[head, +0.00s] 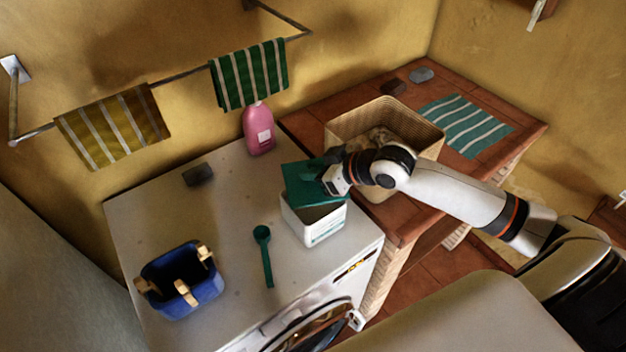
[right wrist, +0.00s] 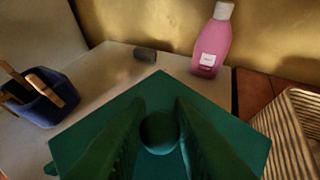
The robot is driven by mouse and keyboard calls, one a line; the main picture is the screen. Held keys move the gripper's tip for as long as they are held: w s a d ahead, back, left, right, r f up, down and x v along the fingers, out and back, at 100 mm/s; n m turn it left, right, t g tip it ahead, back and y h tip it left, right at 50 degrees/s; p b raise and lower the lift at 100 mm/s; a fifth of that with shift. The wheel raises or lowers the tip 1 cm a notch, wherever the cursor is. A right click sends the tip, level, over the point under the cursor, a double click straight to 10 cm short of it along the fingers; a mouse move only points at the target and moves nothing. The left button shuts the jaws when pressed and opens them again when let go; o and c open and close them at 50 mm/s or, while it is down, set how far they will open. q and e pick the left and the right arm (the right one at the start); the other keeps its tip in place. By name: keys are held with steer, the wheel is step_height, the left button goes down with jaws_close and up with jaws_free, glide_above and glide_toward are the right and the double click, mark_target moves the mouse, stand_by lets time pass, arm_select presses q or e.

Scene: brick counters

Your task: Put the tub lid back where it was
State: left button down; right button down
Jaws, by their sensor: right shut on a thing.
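The teal tub lid (head: 303,187) is held over the white tub (head: 316,224) on the washing machine top. In the head view it looks tilted and covers the far part of the tub's opening; I cannot tell whether it touches the rim. My right gripper (head: 332,179) is shut on the lid. In the right wrist view the lid (right wrist: 225,130) fills the lower middle, with its round knob (right wrist: 159,130) between my two fingers. The tub is hidden there. My left gripper is not in view.
On the white washing machine top (head: 160,218) are a teal scoop (head: 265,255), a blue basket with wooden pegs (head: 180,280), a dark block (head: 198,174) and a pink bottle (head: 258,130). A wicker basket (head: 345,125) stands on the brick counter at right, under my right arm.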

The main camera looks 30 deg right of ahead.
mark_target(313, 185)
steer(key=f, duration=0.3)
steer(key=shift+w+a+f+p, duration=0.1)
steer(key=shift+w+f+p, duration=0.1)
steer(key=shift+f+p, duration=0.1)
steer(key=shift+f, duration=0.15)
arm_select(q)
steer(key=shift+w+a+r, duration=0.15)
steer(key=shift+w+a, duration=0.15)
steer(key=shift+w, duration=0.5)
arm_select(e)
steer(key=shift+f, duration=0.6)
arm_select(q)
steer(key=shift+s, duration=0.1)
arm_select(e)
steer(key=c, duration=1.3)
jaws_free()
